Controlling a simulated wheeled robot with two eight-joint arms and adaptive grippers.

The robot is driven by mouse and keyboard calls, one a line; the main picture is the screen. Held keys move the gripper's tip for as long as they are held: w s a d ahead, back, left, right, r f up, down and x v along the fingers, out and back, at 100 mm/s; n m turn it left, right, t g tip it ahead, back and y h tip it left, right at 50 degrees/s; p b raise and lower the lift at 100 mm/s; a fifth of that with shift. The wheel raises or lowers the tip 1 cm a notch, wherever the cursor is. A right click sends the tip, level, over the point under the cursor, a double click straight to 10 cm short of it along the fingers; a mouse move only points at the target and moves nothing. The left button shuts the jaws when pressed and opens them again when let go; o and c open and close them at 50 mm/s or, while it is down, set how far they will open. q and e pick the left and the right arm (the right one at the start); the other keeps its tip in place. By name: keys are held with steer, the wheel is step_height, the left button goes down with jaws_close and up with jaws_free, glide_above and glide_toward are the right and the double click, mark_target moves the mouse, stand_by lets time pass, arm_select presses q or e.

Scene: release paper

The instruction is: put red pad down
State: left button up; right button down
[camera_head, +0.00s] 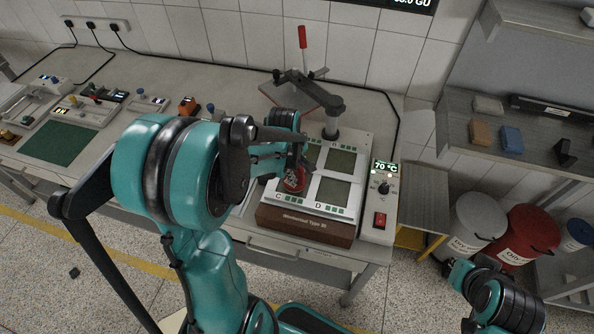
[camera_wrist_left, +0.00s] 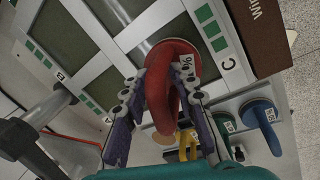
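The red pad (camera_head: 295,181) is a round red piece with a handle and a small white label. In the wrist view the red pad (camera_wrist_left: 166,85) has its handle between the two fingers of my left gripper (camera_wrist_left: 163,82), which look closed on it. In the head view my left gripper (camera_head: 297,160) is over the press plate (camera_head: 313,204), with the pad at the section marked C. I cannot tell whether the pad touches the plate. My right gripper (camera_head: 459,272) is low at the right, away from the table; its fingers are unclear.
The press's raised arm (camera_head: 308,92) with a red handle stands behind the plate. A control box (camera_head: 382,190) reading 70 °C is at its right. Blue (camera_wrist_left: 266,115) and green (camera_wrist_left: 224,122) handled pieces lie near the plate. Bins (camera_head: 525,232) and shelves stand at the right.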

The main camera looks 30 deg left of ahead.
arm_select(q)
steer(key=shift+r, duration=0.2)
step_height(320, 180, up, 11)
steer(key=s+p, duration=0.2)
steer(key=p, duration=0.2)
steer(key=s+d+r+m+t, duration=0.4)
steer(key=s+d+m, duration=0.5)
steer(key=m, duration=0.7)
steer(key=shift+s+d+t, duration=0.4)
steer(key=shift+d+t, duration=0.1)
steer(key=shift+d, duration=0.1)
step_height(320, 180, down, 10)
steer(key=b, duration=1)
